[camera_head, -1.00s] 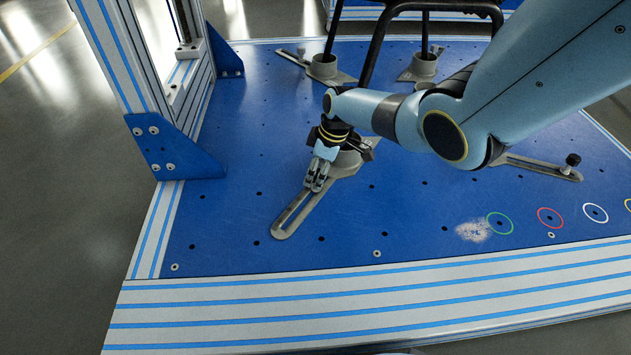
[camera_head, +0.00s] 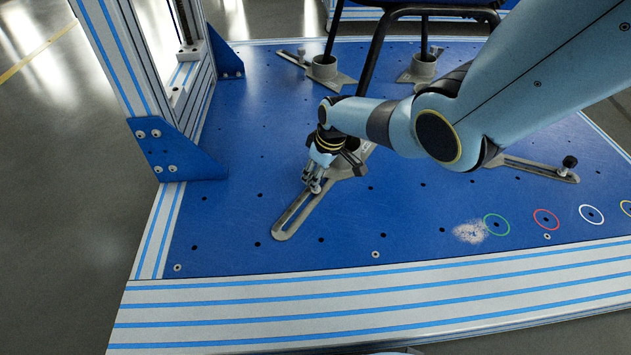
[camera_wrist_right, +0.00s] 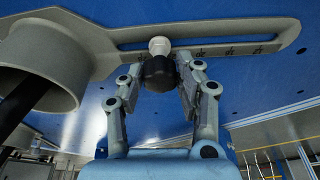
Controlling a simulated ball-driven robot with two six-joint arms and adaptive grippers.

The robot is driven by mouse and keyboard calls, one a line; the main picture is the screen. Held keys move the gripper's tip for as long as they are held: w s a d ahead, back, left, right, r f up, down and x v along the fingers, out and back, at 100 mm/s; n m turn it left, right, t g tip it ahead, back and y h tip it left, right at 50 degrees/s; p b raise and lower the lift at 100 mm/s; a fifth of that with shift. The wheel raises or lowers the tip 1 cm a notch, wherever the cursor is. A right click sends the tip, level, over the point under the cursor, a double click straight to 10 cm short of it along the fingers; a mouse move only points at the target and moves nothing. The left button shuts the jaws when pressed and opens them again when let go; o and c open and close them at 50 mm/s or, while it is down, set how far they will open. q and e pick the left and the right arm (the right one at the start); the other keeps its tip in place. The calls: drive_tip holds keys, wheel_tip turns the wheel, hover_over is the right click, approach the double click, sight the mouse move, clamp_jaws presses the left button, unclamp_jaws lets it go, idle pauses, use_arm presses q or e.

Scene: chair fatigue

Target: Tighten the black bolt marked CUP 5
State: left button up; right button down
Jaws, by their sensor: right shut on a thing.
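The black bolt (camera_wrist_right: 158,73) shows in the right wrist view, with a pale collar above its dark knob. It sits at the slot of a grey slotted clamp arm (camera_wrist_right: 225,38), which joins a grey cup (camera_wrist_right: 45,50). My right gripper (camera_wrist_right: 160,72) is shut on the bolt, one finger on each side. In the head view my right gripper (camera_head: 312,187) is over the slotted arm (camera_head: 290,215) of the front cup, and hides the bolt. The CUP 5 marking is not legible. My left gripper is not in view.
A chair frame (camera_head: 372,55) stands in the cups on the blue plate (camera_head: 230,215). Another slotted arm with a black knob (camera_head: 569,162) lies at the right. A blue corner bracket (camera_head: 172,150) and post stand at the left.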

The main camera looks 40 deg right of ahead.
drive_tip(key=c, duration=2.1)
unclamp_jaws()
drive_tip(key=shift+r+m+h+p, duration=0.15)
drive_tip(key=shift+m+h+p, duration=0.2)
drive_tip(key=shift+m, duration=0.45)
drive_tip(key=shift+o, duration=0.2)
drive_tip(key=shift+m, duration=1.2)
clamp_jaws()
drive_tip(key=o, duration=1.1)
unclamp_jaws()
drive_tip(key=shift+o, duration=0.2)
drive_tip(key=shift+f, duration=0.2)
